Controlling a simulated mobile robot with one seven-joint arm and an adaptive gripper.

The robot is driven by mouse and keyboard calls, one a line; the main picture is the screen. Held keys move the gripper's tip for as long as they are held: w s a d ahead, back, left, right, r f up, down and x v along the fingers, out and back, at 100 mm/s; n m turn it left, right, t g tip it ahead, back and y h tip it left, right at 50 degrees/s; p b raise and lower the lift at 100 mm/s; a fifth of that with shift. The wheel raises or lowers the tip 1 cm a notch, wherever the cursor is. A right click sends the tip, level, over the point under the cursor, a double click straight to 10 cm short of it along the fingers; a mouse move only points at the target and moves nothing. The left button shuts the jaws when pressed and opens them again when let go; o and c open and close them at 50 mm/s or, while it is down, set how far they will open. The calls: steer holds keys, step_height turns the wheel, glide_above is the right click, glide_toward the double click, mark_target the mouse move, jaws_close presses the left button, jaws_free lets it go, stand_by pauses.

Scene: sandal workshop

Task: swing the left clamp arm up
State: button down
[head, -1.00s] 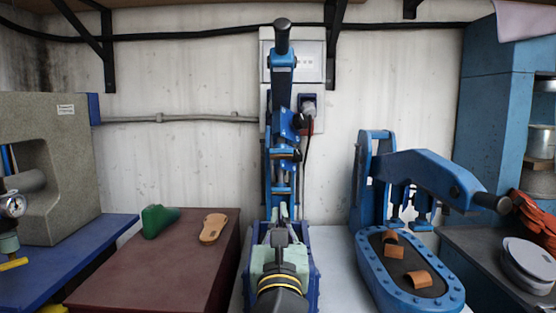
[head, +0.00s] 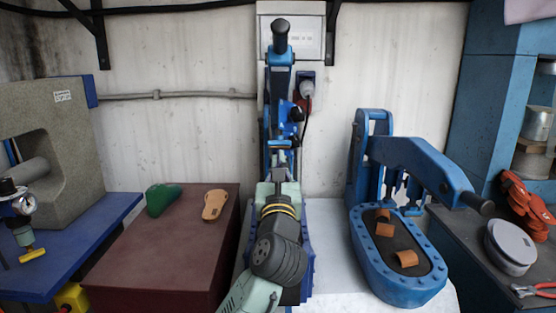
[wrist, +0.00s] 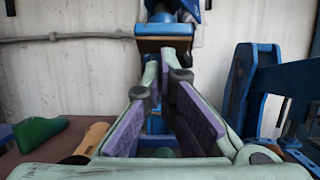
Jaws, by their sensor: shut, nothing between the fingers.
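The left clamp's blue arm (head: 279,60) stands upright in the middle of the head view, its black handle knob (head: 281,27) at the top. Its lower part and much of the blue clamp base (head: 307,245) are hidden behind my arm. My gripper (head: 279,182) is shut and empty in front of the clamp, below the raised arm. In the wrist view the purple-padded fingers (wrist: 166,78) point at the clamp, below a blue plate with a brown face (wrist: 164,44). I cannot tell whether the fingertips touch it.
The right clamp (head: 400,292) has its blue arm (head: 424,165) lowered over an oval bed with brown pieces. A dark red block (head: 165,255) at left bears a green last (head: 162,199) and a tan sole (head: 214,205). Pliers (head: 535,290) lie at far right.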

mark_target(278, 97)
steer(key=r+p, duration=0.1)
steer(key=r, duration=0.2)
steer(key=w+r+p, duration=0.1)
steer(key=r+p, duration=0.1)
steer(key=r, duration=0.1)
steer(key=w+r+p, duration=0.1)
steer(key=r, duration=0.2)
steer(key=shift+r+p, duration=0.2)
steer(key=shift+p, duration=0.1)
steer(key=r, duration=0.1)
steer(key=w+r, duration=0.1)
steer(key=r, duration=0.1)
steer(key=w+r, duration=0.1)
steer(key=r, duration=0.1)
steer(key=shift+w, duration=0.15)
